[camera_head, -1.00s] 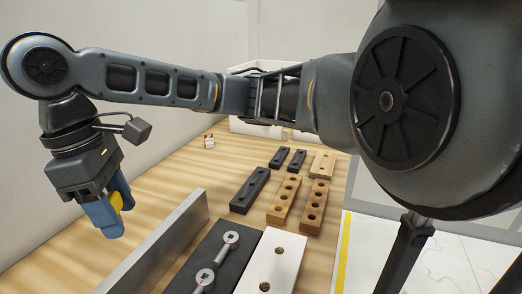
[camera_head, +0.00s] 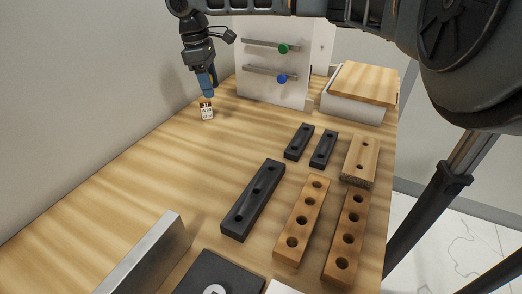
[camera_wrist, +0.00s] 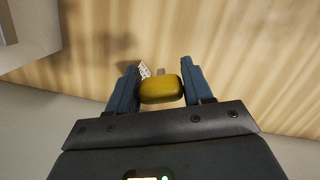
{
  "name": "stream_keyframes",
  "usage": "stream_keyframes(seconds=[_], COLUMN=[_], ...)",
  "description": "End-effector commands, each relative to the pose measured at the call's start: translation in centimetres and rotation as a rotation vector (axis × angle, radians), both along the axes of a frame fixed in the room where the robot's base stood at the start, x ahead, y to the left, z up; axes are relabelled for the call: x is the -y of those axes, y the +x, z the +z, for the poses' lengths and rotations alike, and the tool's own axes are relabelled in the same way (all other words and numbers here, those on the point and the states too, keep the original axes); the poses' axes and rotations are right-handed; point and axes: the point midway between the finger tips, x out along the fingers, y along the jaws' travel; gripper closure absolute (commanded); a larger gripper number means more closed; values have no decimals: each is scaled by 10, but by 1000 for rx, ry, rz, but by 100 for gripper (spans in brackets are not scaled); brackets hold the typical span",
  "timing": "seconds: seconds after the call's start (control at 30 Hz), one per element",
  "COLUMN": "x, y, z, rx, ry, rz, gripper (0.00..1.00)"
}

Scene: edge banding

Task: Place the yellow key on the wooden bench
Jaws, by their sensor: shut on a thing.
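My gripper (camera_head: 208,84) is shut on the yellow key, with its blue fingers pointing down. In the wrist view the key's rounded yellow head (camera_wrist: 161,90) sits between the two fingertips (camera_wrist: 155,88); most of the rest of the key is hidden. In the head view the key is mostly hidden by the fingers. The wooden bench (camera_head: 150,165) lies below. My gripper is over its far left part, near a small white tag (camera_head: 207,112). I cannot tell exactly how high the key is above the wood.
A white cabinet (camera_head: 262,88) with green and blue knobs stands at the back. A white box (camera_head: 352,108) with a wooden lid is to its right. Black and wooden hole blocks (camera_head: 303,218) fill the right half. A metal bar (camera_head: 150,252) stands in front. The left-middle bench is clear.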

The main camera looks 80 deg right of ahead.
Motion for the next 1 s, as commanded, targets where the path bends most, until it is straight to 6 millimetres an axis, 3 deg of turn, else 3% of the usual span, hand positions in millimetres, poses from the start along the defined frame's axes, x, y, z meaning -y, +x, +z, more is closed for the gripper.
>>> stream_keyframes(seconds=[0.03, 0.1, 0.3, 0.43, 0.7, 1.0], x=[24, 50, 91, 97, 96, 96], y=[-10, -21, -43, -47, -47, -47], z=[-2, -5, -7, -19, -63, -90], rx=[-1, -1, 0, -2, 0, -1], ry=[-2, -2, 0, 2, 4, 2], rz=[-15, -18, -18, -17, -17, -17], gripper=[79, 79, 79, 79, 79, 79])
